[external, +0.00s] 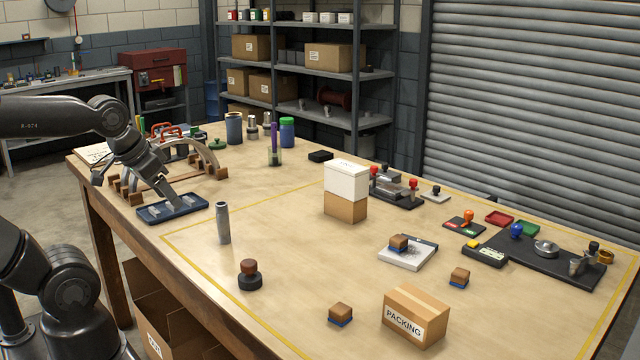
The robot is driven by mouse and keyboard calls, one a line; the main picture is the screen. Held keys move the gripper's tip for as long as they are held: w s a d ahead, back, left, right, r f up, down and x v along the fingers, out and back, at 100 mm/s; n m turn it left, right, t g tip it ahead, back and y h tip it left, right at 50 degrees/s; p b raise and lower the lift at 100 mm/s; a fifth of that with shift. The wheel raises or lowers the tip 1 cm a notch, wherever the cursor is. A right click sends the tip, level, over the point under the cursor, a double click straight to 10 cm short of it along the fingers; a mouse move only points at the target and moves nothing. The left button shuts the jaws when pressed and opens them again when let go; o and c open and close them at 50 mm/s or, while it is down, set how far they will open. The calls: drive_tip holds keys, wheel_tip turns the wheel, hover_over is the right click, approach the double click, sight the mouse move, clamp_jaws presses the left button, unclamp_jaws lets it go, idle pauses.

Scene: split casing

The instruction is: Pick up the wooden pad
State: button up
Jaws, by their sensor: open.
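Several small wooden blocks with blue undersides could be the wooden pad. One wooden block (340,312) lies on the front of the table, a second wooden block (459,276) lies further right, and a third wooden block (398,242) sits on a white-topped slab (415,255). I cannot tell which one is meant. My gripper (176,206) points down at the left, over or in a dark blue tray (147,217), far from these blocks. It is open; its fingertips are small and hard to make out. Pale items lie in the tray.
A grey cylinder (223,223) and a dark round piece with a brown top (249,281) stand between my gripper and the blocks. A white-and-brown box (346,191) stands mid-table; a packing box (416,317) is at the front. Stamps and a black board (560,267) fill the right.

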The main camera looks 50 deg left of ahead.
drive_tip(key=w+d+r+g+h, duration=0.1)
drive_tip(key=w+d, duration=0.4)
drive_tip(key=w, duration=0.1)
drive_tip(key=n+g+y, duration=0.1)
drive_tip(key=g, duration=0.2)
approach(341, 308)
drive_tip(key=f, duration=0.3)
drive_tip(key=shift+w+a+f, duration=0.15)
drive_tip(key=shift+w+a, duration=0.05)
drive_tip(key=shift+w, duration=0.1)
drive_tip(key=shift+w+d+f, duration=0.1)
drive_tip(key=shift+f, duration=1.25)
drive_tip(key=shift+w+d+f, duration=0.1)
drive_tip(key=shift+w+f, duration=0.05)
drive_tip(key=shift+f, duration=1.15)
drive_tip(key=shift+c, duration=0.5)
drive_tip(key=c, duration=1)
